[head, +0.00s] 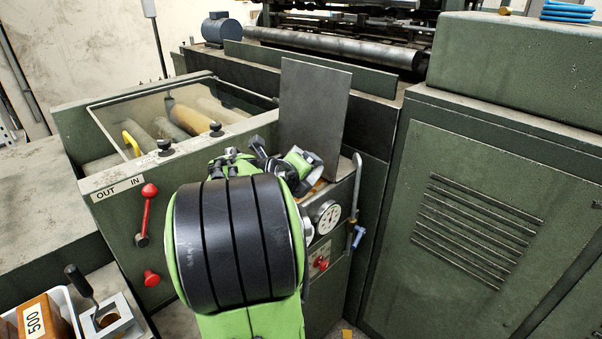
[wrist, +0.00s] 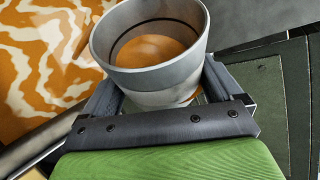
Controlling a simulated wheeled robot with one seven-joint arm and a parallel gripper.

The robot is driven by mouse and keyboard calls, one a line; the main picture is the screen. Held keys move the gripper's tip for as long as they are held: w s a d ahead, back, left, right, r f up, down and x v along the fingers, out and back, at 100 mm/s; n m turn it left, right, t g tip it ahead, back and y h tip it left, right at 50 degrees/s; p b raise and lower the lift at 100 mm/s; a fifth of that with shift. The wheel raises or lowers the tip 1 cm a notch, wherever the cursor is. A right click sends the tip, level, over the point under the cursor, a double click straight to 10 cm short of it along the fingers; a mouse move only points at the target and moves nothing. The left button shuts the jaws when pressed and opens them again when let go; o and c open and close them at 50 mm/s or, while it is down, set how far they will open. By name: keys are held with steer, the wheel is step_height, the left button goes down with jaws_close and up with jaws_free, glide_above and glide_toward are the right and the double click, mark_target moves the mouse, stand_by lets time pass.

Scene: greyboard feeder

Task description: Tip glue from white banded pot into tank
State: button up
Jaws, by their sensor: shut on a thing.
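In the wrist view my gripper (wrist: 160,88) is shut around a pale grey-white pot (wrist: 150,82), one finger on each side. The pot's open mouth faces the camera, and orange-brown glue (wrist: 158,50) shows inside. A thin dark line runs around its inner wall. Left of the pot is an orange surface with white streaks, apparently the glue in the tank (wrist: 40,50). No glue is seen running over the rim. In the head view my gripper (head: 288,165) is beyond my arm, beside an upright grey plate; my arm hides most of the tank and pot.
The upright plate (head: 314,110) stands close behind my gripper. A dial gauge (head: 327,217) and a blue-handled valve (head: 358,237) are right of my arm. A red lever (head: 146,208) is at left. A white tray (head: 66,300) holds a box marked 500 (head: 42,318).

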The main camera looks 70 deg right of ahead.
steer(key=shift+w+r+n+g+p, duration=0.2)
steer(key=shift+r+n+g+p, duration=0.25)
steer(key=shift+p, duration=1.05)
steer(key=shift+w+r+n+g+p, duration=0.2)
steer(key=shift+n+g+p, duration=0.45)
steer(key=shift+p, duration=0.85)
steer(key=shift+w+r+n+g+h, duration=0.2)
steer(key=shift+w+n+g+h, duration=0.2)
steer(key=shift+n+g, duration=0.1)
steer(key=shift+w+a+r+n+g+h+b, duration=0.1)
steer(key=shift+w+r+n+g+h+b, duration=0.2)
steer(key=shift+w+r+n+g+b, duration=0.45)
steer(key=shift+w+r+n+g+h+b, duration=0.2)
steer(key=shift+w+r+n+g+h, duration=0.15)
steer(key=shift+n+g, duration=0.45)
